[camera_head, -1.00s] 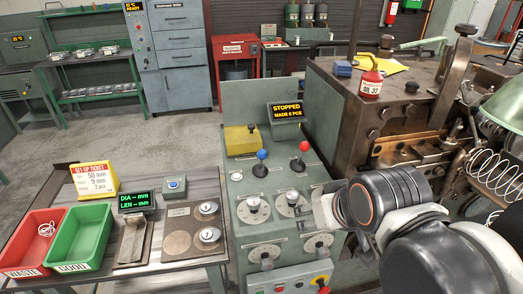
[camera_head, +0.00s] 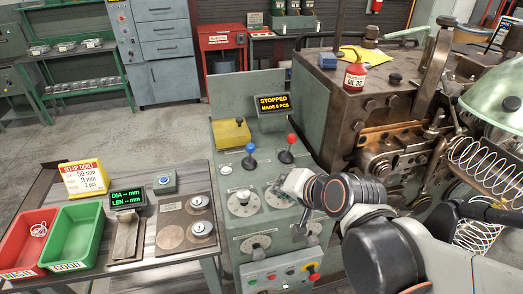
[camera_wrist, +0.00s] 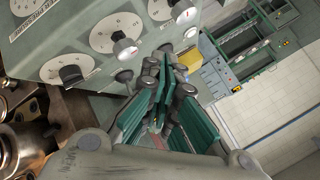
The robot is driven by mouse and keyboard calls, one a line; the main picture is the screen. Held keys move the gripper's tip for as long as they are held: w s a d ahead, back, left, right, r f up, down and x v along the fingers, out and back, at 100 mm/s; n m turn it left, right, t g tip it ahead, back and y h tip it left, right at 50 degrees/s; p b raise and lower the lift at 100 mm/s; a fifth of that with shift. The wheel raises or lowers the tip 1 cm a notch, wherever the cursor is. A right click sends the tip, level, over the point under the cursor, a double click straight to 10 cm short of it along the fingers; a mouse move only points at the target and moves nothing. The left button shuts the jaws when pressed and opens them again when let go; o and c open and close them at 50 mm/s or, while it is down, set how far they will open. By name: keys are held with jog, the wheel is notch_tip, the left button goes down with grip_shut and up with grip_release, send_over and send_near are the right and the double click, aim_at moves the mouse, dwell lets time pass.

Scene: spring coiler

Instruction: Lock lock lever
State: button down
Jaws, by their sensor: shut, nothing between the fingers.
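My gripper (camera_head: 278,188) is shut and empty, at the upper right dial (camera_head: 276,203) of the green control panel, partly covering it. In the wrist view its green fingers (camera_wrist: 165,72) are together, pointing at the panel face. Small dark stubs (camera_wrist: 124,76) stand beside the white dials (camera_wrist: 115,32) there, one (camera_wrist: 166,48) close to the fingertips. I cannot tell for sure which part is the lock lever, or whether the fingers touch anything. A blue-knobbed lever (camera_head: 249,155) and a red-knobbed lever (camera_head: 288,148) stand upright above the dials.
A display (camera_head: 272,105) on the panel reads stopped. A red button (camera_head: 313,275) sits on the lower front box. The rusty machine (camera_head: 340,115) stands right of the panel, with a red oil can (camera_head: 355,75) on top. A side table with red (camera_head: 22,262) and green bins is at left.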

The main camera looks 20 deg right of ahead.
jog(key=shift+w+d+r+m+t+p, duration=0.1)
jog(key=shift+w+d+m+t+p, duration=0.35)
jog(key=shift+m, duration=0.9)
jog(key=shift+w+d+r+m+t+p, duration=0.15)
jog(key=shift+w+m+t, duration=0.45)
jog(key=shift+m, duration=0.7)
jog(key=shift+w+d+r+m+t+p, duration=0.15)
jog(key=shift+w+d+m+t, duration=0.35)
jog(key=shift+m, duration=0.85)
jog(key=shift+a, duration=0.25)
jog(key=b, duration=0.4)
send_near(250, 154)
jog(key=shift+w+d+f, duration=0.3)
jog(key=shift+w, duration=0.25)
jog(key=shift+w+d+f, duration=0.25)
jog(key=shift+w, duration=0.3)
jog(key=shift+w+a+r, duration=0.1)
jog(key=shift+w, duration=0.35)
jog(key=shift+w+a+r, duration=0.1)
jog(key=shift+w+r, duration=0.05)
jog(key=shift+w, duration=0.3)
